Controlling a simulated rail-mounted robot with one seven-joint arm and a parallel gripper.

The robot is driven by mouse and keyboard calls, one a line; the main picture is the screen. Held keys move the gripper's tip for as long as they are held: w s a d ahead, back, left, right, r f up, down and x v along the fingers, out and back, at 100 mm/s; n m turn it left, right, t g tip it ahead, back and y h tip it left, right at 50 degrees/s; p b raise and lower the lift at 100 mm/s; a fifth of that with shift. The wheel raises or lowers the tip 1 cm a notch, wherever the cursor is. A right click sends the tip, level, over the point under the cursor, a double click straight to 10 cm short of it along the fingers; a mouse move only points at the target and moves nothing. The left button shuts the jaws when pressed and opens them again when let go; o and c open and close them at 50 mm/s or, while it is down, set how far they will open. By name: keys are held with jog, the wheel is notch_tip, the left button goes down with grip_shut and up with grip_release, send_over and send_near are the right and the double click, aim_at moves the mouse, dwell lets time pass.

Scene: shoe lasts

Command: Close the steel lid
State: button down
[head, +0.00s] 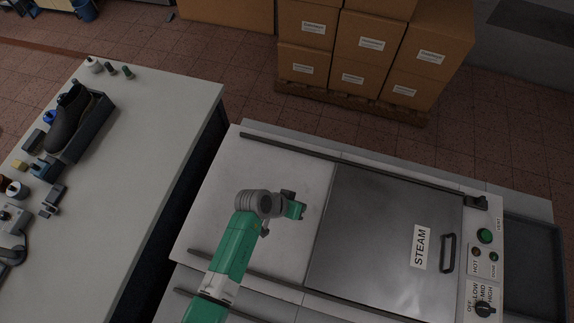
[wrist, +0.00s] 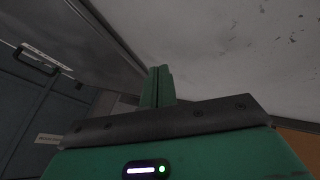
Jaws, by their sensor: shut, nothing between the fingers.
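The steel lid (head: 375,225) is a dark grey sheet lying flat on the right part of the light machine top, between two dark rails. It bears a white STEAM label (head: 422,247) and a black handle (head: 448,253) near its right edge. No opening shows around it. My gripper (head: 297,208) is over the bare light panel left of the lid, apart from the handle. In the wrist view its green fingers (wrist: 158,86) are together and empty. A dark panel with a black handle (wrist: 38,58) shows there too; I cannot tell which panel it is.
A control panel (head: 483,262) with buttons and a knob (head: 485,308) borders the lid's right side, with a dark tray (head: 535,265) beyond. A workbench (head: 150,150) with a boot (head: 70,120) and tools stands left. Stacked cartons (head: 365,45) stand behind.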

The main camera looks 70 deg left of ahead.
jog(key=v, duration=0.7)
jog(key=shift+d+r, duration=0.3)
jog(key=shift+r, duration=0.1)
jog(key=shift+s, duration=0.1)
